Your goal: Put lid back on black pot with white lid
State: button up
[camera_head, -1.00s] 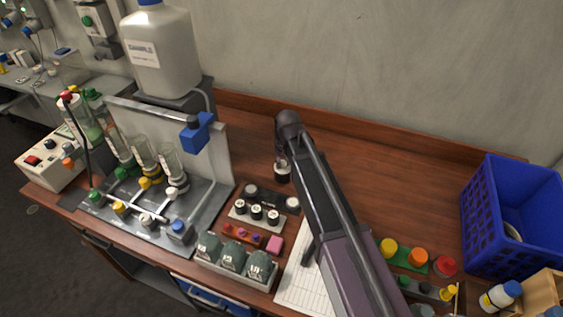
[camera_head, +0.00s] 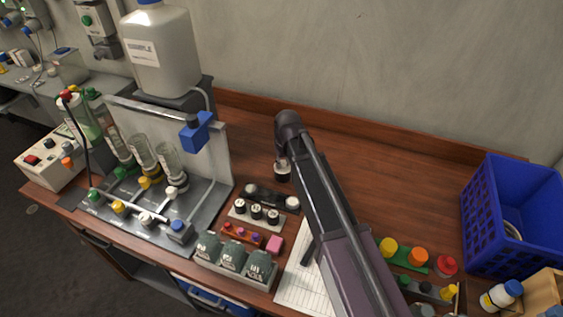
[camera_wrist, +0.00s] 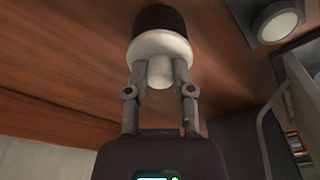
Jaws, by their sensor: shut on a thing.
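My gripper (camera_wrist: 161,74) is shut on the knob of a white lid (camera_wrist: 160,46) in the wrist view. The black pot (camera_wrist: 158,18) shows directly beyond the lid, in line with it. The lid appears to meet the pot's rim, but I cannot tell whether it is fully seated. In the head view the black pot (camera_head: 283,177) stands upright on the wooden bench under my gripper (camera_head: 282,157). My arm and gripper hide part of the lid there.
A dark rack (camera_head: 265,195) and a pale holder with small black-and-white pots (camera_head: 257,212) stand in front. A glassware stand (camera_head: 150,210) is at left, a blue crate (camera_head: 510,215) at right. The bench (camera_head: 390,185) between arm and crate is clear.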

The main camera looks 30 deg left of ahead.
dwell(0.4)
jog(key=o, duration=0.9)
jog(key=shift+c, duration=0.2)
jog(key=o, duration=0.4)
jog(key=shift+r, duration=0.15)
jog(key=shift+r+p, duration=3.4)
jog(key=shift+p, duration=0.15)
jog(key=shift+c, duration=0.2)
grip_shut()
